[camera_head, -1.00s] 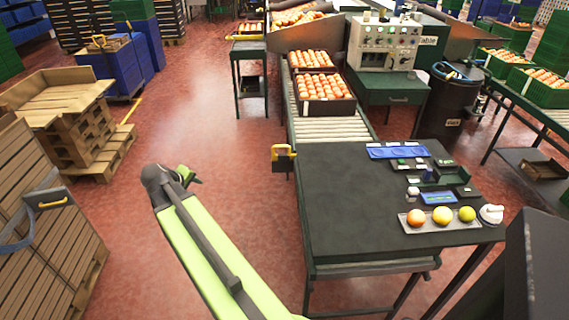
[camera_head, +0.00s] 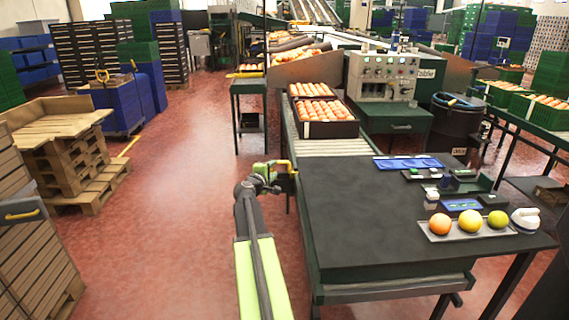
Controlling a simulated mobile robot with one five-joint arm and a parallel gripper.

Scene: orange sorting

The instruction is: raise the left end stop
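The left end stop (camera_head: 290,168), a dark piece with a yellow handle, is at the left side of the roller conveyor where it meets the dark table. My gripper (camera_head: 272,173), grey with a green part, is at the end of my raised arm, just left of the end stop. It overlaps the stop in the picture and hides part of it. I cannot tell whether it touches the handle or how its fingers stand.
The dark table (camera_head: 400,238) carries a tray (camera_head: 430,236) of three fruits, a white device (camera_head: 525,219) and a blue panel (camera_head: 410,163). Crates of oranges (camera_head: 327,128) sit on the conveyor (camera_head: 335,148). Red floor is clear to the left of my arm.

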